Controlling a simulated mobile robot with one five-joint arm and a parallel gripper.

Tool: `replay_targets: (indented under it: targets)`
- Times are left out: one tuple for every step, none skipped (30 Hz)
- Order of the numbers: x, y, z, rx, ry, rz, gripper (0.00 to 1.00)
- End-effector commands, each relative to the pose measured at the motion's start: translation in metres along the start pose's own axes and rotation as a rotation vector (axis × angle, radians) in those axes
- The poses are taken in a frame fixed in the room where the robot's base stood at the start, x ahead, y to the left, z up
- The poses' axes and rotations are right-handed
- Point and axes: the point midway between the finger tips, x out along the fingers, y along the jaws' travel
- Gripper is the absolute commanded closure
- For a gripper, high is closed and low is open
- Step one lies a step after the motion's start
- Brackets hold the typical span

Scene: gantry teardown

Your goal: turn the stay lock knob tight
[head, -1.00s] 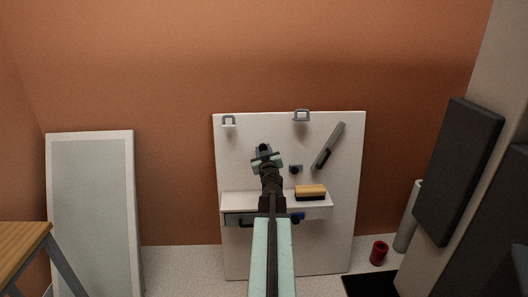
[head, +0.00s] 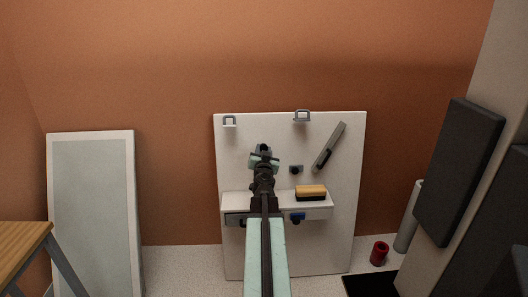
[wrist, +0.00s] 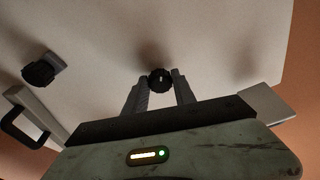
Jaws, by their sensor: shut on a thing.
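A round black knob (wrist: 160,80) with a small pale mark sits between the tips of my gripper's two dark fingers in the wrist view. My gripper (head: 263,152) is shut on this knob, in front of the upper left part of the white panel (head: 340,215). In the head view my gripper and arm mostly hide the held knob. A second black knob (head: 296,170) on a small grey block is to the right; it shows at left in the wrist view (wrist: 38,72). No label tells which is the stay lock knob.
A grey bar (head: 333,140) with a black handle slants on the panel. Below is a white shelf (head: 230,200) holding a yellow-topped block (head: 311,191). Two grey brackets (head: 229,121) are near the panel's top. A red cup (head: 379,253) stands on the floor.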

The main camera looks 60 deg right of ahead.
Motion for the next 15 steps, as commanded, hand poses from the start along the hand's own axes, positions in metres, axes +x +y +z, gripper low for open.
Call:
replay_targets:
  targets:
    - [-0.0003, -0.0017, -0.0003, 0.024, 0.000, 0.003, 1.00]
    - [-0.0003, -0.0018, -0.0003, 0.040, 0.000, 0.006, 1.00]
    - [-0.0003, -0.0018, -0.0005, 0.064, 0.000, 0.011, 1.00]
    - [-0.0002, -0.0018, -0.0007, 0.084, 0.000, 0.017, 1.00]
    - [-0.0003, -0.0018, -0.0009, 0.107, 0.000, 0.022, 1.00]
    - [-0.0002, -0.0021, -0.0011, 0.140, 0.000, 0.028, 1.00]
    - [-0.0002, -0.0022, -0.0012, 0.163, 0.000, 0.034, 1.00]
    - [-0.0002, -0.0022, -0.0013, 0.189, 0.001, 0.040, 1.00]
    - [-0.0001, -0.0025, -0.0014, 0.224, 0.000, 0.048, 1.00]
    - [-0.0001, -0.0028, -0.0016, 0.252, 0.000, 0.053, 1.00]
    - [-0.0001, -0.0031, -0.0017, 0.279, 0.000, 0.059, 1.00]
    - [-0.0001, -0.0032, -0.0018, 0.316, 0.000, 0.068, 1.00]
    - [0.0000, -0.0035, -0.0020, 0.344, 0.000, 0.074, 1.00]
    - [0.0000, -0.0036, -0.0021, 0.373, 0.000, 0.080, 1.00]
    - [0.0000, -0.0036, -0.0023, 0.410, 0.000, 0.089, 1.00]
